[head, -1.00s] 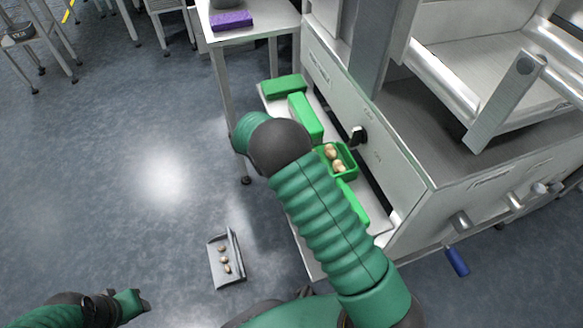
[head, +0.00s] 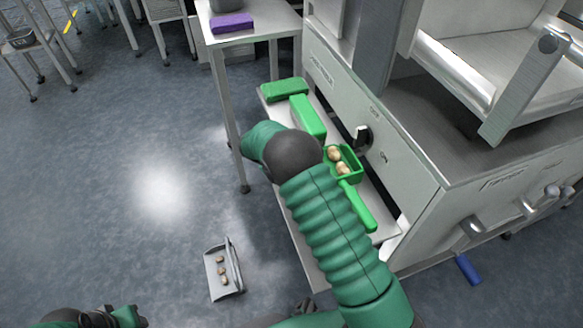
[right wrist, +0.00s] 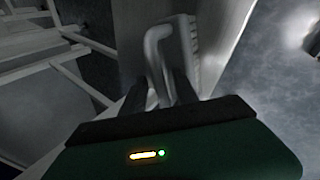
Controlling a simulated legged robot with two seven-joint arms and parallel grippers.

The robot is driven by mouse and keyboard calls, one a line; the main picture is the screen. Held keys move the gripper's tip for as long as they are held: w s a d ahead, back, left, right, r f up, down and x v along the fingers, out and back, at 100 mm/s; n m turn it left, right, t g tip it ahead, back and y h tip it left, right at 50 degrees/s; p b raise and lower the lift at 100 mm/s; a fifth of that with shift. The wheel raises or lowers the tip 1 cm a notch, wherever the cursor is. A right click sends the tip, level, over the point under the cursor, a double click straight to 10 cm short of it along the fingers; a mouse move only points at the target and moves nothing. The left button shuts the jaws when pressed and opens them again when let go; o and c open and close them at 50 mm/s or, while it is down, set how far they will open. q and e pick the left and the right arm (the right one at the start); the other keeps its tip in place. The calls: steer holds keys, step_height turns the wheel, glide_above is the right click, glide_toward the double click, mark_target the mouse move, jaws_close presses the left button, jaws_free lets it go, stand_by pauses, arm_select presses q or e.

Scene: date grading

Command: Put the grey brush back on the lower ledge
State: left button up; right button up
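The grey brush (right wrist: 156,48) shows in the right wrist view, with a bent handle and a ribbed, bristle-like strip on its right. My right gripper (right wrist: 168,85) has its two dark fingers on either side of the handle's lower part and appears shut on it. In the head view my right arm hides this gripper and the brush. A pale low ledge (head: 388,231) runs along the machine's front, partly behind my right arm. My left gripper (head: 112,318) is at the bottom left, cut by the frame edge; its fingers are unclear.
On the ledge are green blocks (head: 308,116) and a green box (head: 357,160) holding dates. A grey pan (head: 211,270) with several dates lies on the floor. A metal table (head: 275,24) bears a purple item (head: 232,23).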

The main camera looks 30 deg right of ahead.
steer(key=p+v, duration=0.6)
steer(key=v, duration=0.6)
steer(key=shift+r, duration=0.1)
